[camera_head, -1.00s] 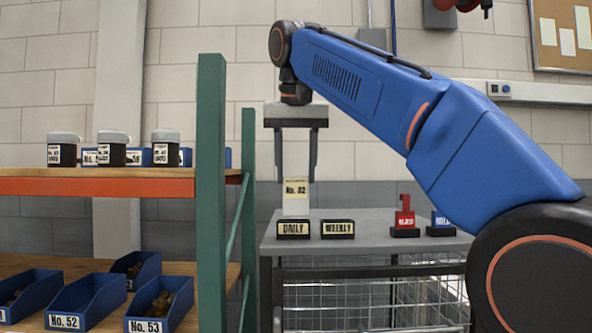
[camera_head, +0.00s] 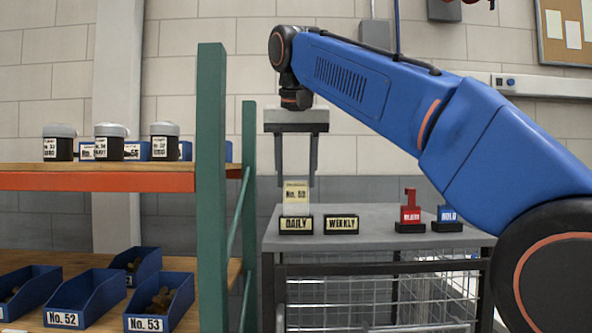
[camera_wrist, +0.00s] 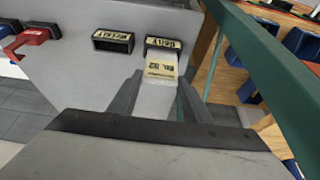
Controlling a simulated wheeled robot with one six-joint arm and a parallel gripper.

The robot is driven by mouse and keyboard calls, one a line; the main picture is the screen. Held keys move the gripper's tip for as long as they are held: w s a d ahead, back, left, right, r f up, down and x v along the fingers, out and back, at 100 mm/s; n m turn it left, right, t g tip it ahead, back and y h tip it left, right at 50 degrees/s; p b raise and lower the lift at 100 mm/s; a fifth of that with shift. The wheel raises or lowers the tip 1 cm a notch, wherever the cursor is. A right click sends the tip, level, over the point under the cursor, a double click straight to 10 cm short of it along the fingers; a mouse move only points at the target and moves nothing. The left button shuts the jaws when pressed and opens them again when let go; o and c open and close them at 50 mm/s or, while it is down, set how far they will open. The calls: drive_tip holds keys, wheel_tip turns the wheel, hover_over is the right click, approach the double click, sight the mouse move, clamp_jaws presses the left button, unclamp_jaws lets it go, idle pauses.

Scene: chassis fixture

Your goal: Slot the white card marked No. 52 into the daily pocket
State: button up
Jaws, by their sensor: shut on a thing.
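The white card with a pale yellow No. 52 label (camera_head: 296,193) stands upright between the fingertips of my gripper (camera_head: 297,183), which is shut on it. The card also shows in the wrist view (camera_wrist: 161,70). The black daily pocket (camera_head: 296,225) sits at the left front of the grey cart top, right under the card. The card's lower end meets the pocket's top edge in the head view. I cannot tell how far it is inside, as the lower end is hidden. The daily pocket shows just beyond the card in the wrist view (camera_wrist: 164,44).
A black weekly pocket (camera_head: 341,225) stands close to the right. A red tagged block (camera_head: 410,212) and a blue one (camera_head: 447,217) stand further right on the cart top (camera_head: 375,218). A green rack post (camera_head: 211,190) rises to the left, beside shelves with bins.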

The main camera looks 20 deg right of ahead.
drive_tip(key=shift+f, duration=0.65)
drive_tip(key=shift+f, duration=0.3)
drive_tip(key=o, duration=1.3)
drive_tip(key=shift+o, duration=0.2)
